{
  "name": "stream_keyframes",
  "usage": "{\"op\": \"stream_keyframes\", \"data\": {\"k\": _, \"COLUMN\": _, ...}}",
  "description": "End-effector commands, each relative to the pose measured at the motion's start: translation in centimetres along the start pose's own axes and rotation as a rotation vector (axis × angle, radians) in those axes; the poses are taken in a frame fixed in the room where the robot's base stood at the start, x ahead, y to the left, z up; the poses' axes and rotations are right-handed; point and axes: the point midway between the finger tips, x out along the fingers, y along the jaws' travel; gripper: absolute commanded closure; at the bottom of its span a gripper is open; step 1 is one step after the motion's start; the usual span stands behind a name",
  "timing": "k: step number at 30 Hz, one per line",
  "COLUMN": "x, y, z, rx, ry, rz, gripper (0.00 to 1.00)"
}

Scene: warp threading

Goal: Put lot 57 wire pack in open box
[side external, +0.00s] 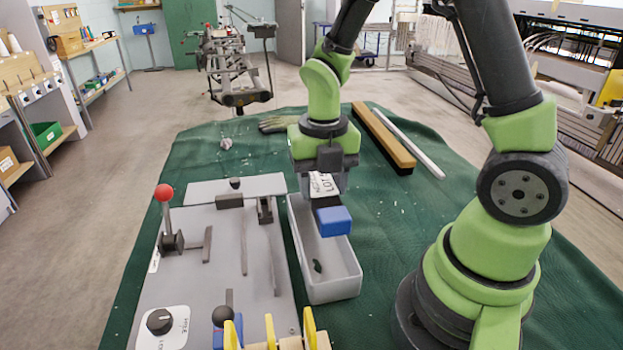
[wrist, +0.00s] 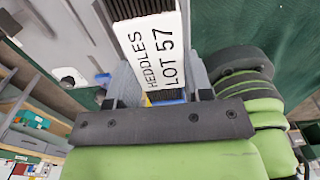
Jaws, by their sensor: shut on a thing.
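The lot 57 wire pack (side external: 323,184) is a narrow bundle with a white label, part of which shows in the side view. In the wrist view the pack (wrist: 153,50) reads "HEDDLES LOT 57" and has dark ribbed ends. My gripper (side external: 327,202) is shut on it, with a blue block at the gripper's lower end. The gripper also shows in the wrist view (wrist: 158,92). The open box (side external: 336,291) is a long light-grey bin on the green cloth. My gripper and the pack appear over its middle to far part; their exact height above it is unclear.
A grey fixture plate (side external: 215,270) with a red-knobbed lever (side external: 165,205) stands left of the box. A small dark item (side external: 317,266) lies inside the box. A wooden bar (side external: 384,138) and metal bar lie at the back right. Green cloth (side external: 385,225) is clear right of the box.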

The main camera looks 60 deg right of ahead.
Motion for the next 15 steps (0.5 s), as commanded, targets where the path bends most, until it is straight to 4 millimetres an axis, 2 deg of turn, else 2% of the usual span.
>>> {"op": "stream_keyframes", "data": {"k": 5, "x": 1.0, "y": -0.1, "z": 0.0, "rx": -0.009, "ry": 0.003, "rz": -0.003, "gripper": 0.91}}
{"op": "stream_keyframes", "data": {"k": 15, "x": 4.1, "y": 0.0, "z": 0.0, "rx": -0.007, "ry": 0.002, "rz": -0.003, "gripper": 0.91}}
